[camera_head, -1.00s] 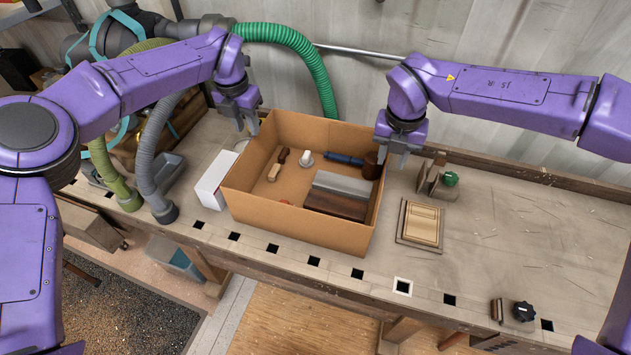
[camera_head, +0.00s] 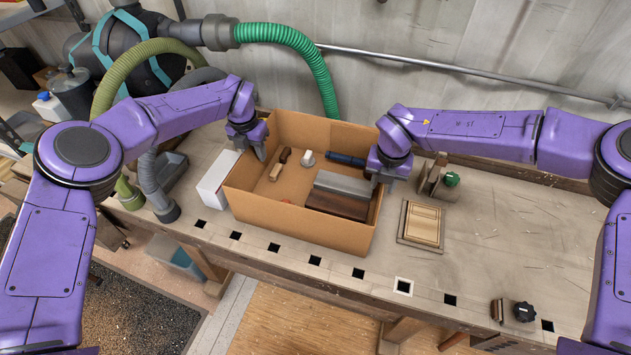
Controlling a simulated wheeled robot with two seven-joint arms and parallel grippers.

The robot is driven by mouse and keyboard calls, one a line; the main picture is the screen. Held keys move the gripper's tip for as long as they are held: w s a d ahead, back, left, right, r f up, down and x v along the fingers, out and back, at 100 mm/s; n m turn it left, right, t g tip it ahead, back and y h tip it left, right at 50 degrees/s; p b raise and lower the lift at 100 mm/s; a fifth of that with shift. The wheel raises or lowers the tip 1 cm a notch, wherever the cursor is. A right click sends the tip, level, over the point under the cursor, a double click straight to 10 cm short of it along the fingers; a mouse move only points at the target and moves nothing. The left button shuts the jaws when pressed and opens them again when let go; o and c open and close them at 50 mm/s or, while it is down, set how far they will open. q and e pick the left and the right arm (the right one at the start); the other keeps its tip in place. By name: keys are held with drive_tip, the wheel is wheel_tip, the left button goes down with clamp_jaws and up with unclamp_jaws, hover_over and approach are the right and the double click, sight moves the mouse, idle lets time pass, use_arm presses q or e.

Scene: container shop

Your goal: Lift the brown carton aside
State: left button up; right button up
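The brown carton (camera_head: 298,225) stands open-topped on the workbench. It holds a dark wooden block (camera_head: 336,205), a grey block (camera_head: 344,185), a blue-handled tool (camera_head: 345,159), a small white-and-grey piece (camera_head: 306,159) and small brown wooden pieces (camera_head: 280,164). My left gripper (camera_head: 250,148) is at the carton's left wall, its fingers apart around the rim. My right gripper (camera_head: 384,181) is at the right wall, its fingers apart by the rim. Whether the fingers touch the cardboard is unclear. The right gripper hides part of the right rim.
A white box (camera_head: 215,180) stands close to the carton's left side. A small wooden panel (camera_head: 422,224) and a wooden piece with a green knob (camera_head: 440,178) lie to its right. The bench (camera_head: 530,235) further right is mostly clear. Hoses (camera_head: 303,52) run behind.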

use_arm(q)
clamp_jaws()
use_arm(e)
clamp_jaws()
use_arm(q)
drive_tip(key=shift+r, duration=0.2)
use_arm(e)
drive_tip(key=shift+r, duration=0.15)
